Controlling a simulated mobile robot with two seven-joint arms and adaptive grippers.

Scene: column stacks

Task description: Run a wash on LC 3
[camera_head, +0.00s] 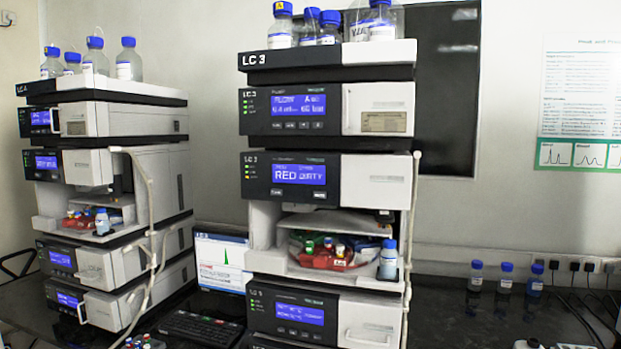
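The stack labelled LC 3 (255,59) stands in the middle. Its pump module (290,110) has a lit blue display with small text and a row of buttons below. The module under it (298,174) shows "RED DIRTY" on its display. Below that, an open bay holds a red tray (320,258) with small capped vials and a blue-capped bottle (389,259) at its right front. A lower module (299,314) has a lit display too hard to read. Several blue-capped bottles (330,27) stand on top. Neither of my grippers is in view.
A second similar stack (115,122) stands at left. A monitor (221,262) and keyboard (200,328) sit between the stacks. Three blue-capped bottles (506,277) stand on the dark bench at right, near sockets and cables. White tubing (411,220) hangs along LC 3's right side.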

